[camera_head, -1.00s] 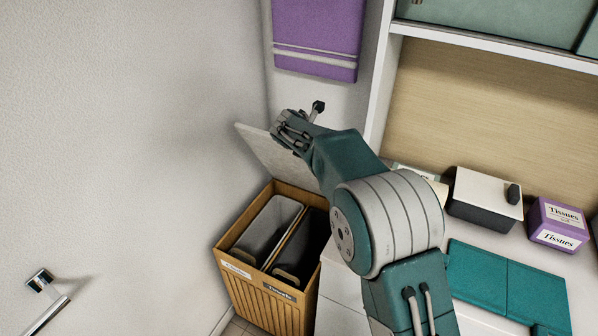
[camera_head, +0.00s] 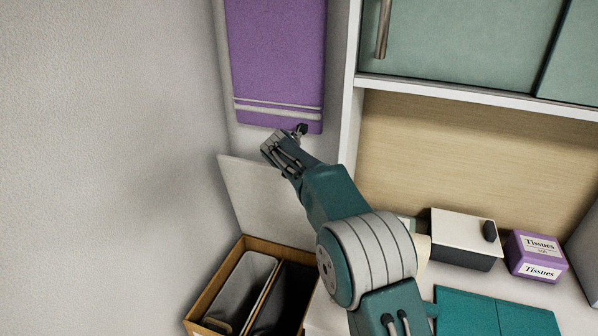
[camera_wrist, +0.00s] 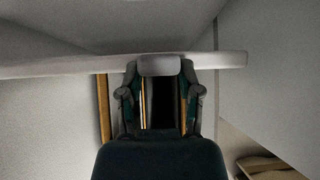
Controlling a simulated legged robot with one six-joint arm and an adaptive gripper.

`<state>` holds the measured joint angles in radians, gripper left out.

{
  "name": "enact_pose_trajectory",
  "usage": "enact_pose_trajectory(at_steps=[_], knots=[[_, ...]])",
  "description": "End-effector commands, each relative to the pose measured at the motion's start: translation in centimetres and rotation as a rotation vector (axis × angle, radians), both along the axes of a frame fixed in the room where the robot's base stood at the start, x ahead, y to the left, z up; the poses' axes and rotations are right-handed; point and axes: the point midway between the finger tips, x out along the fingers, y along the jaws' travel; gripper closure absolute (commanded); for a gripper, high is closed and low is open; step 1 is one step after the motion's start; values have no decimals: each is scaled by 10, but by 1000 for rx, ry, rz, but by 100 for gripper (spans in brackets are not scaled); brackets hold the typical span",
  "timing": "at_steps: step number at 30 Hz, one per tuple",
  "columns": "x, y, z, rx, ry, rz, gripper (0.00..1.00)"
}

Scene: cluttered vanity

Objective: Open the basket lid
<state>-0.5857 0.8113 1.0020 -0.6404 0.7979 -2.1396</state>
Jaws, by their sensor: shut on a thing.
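The wooden basket (camera_head: 213,290) stands at the bottom of the head view, its front cut off by the frame's lower edge. Two bins, one grey and one darker, show inside it. Its pale lid (camera_head: 258,203) stands raised and close to upright at the back of the basket. My gripper (camera_head: 288,143) is at the top edge of the lid, shut on it. In the wrist view the lid (camera_wrist: 60,66) crosses as a pale band at the fingertips (camera_wrist: 160,72). My arm hides the lid's right part.
A purple towel (camera_head: 278,60) hangs just above my gripper. A shelf frame (camera_head: 350,125) is close on the right. A black box with a white lid (camera_head: 463,235) and a purple tissue box (camera_head: 537,257) stand on the counter. Bare wall fills the left.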

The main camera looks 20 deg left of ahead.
Motion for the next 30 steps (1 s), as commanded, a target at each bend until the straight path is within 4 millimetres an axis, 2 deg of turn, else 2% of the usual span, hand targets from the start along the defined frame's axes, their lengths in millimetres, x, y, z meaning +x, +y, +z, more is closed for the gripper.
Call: enact_pose_trajectory(at_steps=[1,3,17,20,30], knots=[[-1,2,-4,0,5,2,50],[-1,2,-4,0,5,2,20],[-4,-1,3,2,1,1,20],[-13,1,13,3,0,1,20],[-61,8,62,0,2,1,20]])
